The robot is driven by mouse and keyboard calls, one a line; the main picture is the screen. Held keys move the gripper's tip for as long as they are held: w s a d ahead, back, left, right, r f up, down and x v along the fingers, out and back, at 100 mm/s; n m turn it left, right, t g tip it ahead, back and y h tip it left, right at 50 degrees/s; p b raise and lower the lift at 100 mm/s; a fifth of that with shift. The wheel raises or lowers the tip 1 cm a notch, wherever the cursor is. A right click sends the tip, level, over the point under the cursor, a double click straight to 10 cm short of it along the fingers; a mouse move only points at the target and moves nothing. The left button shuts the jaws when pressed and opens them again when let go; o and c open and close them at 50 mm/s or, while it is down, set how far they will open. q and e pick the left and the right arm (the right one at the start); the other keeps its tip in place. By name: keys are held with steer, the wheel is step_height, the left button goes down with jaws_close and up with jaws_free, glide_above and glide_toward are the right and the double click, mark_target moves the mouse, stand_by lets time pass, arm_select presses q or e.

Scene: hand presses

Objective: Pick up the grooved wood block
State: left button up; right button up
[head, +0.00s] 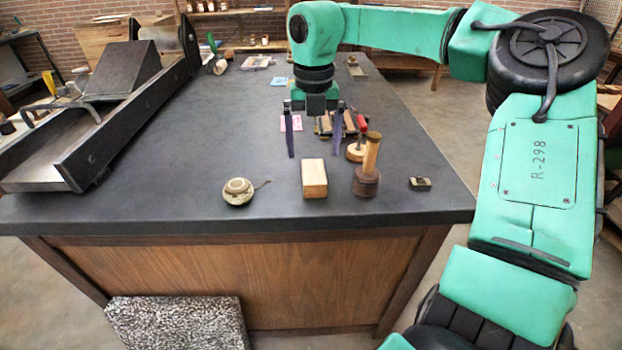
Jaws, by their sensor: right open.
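A pale wood block (314,178) stands near the front edge of the dark table. Its grooves are too small to make out from here. My right gripper (313,152) points down with its two dark fingers spread apart, empty between them. Its fingertips show just above and behind the block in the picture, apart from it as far as I can tell. My left gripper is not in view.
A mallet-like tool (367,180) with a wooden handle stands close right of the block. A round tape-like object (238,191) lies left, a small dark box (420,184) right. A large press (110,110) fills the table's left side. The middle-left tabletop is clear.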

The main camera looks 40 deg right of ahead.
mark_target(314, 172)
step_height(314, 172, down, 8)
steer(key=shift+d+r+p, duration=0.1)
steer(key=shift+p, duration=0.45)
jaws_close()
